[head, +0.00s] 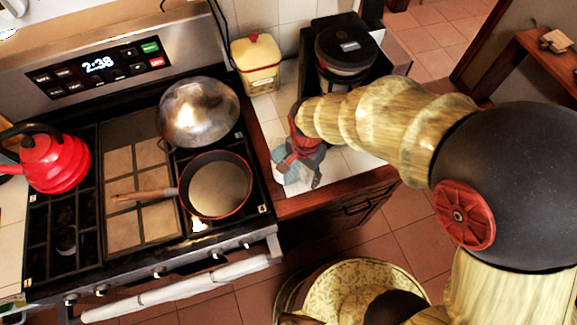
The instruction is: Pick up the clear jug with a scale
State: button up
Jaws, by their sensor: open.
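The clear jug (291,177) shows as a pale bluish, see-through shape on the white tiled counter (353,160), right of the stove. My gripper covers much of it, and its scale marks cannot be made out. My gripper (300,174), with red and dark fingers, points down over the jug with its fingers open and spread. The fingers overlap the jug in this view. I cannot tell whether they touch it or how far down they reach around it.
A cream-yellow canister (256,65) and a black coffee maker (345,52) stand behind on the counter. On the stove are a frying pan (218,188), a shiny metal dome (198,112) and a red kettle (50,162). Tiled floor (420,240) lies beyond the counter's wooden edge.

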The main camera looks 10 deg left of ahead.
aim_at(303, 181)
notch_tip(303, 181, down, 4)
jog(key=shift+f+b, duration=0.15)
jog(key=shift+b, duration=0.35)
jog(key=shift+c, duration=1.1)
jog(key=shift+s+d, duration=0.1)
jog(key=c, duration=1.1)
grip_shut()
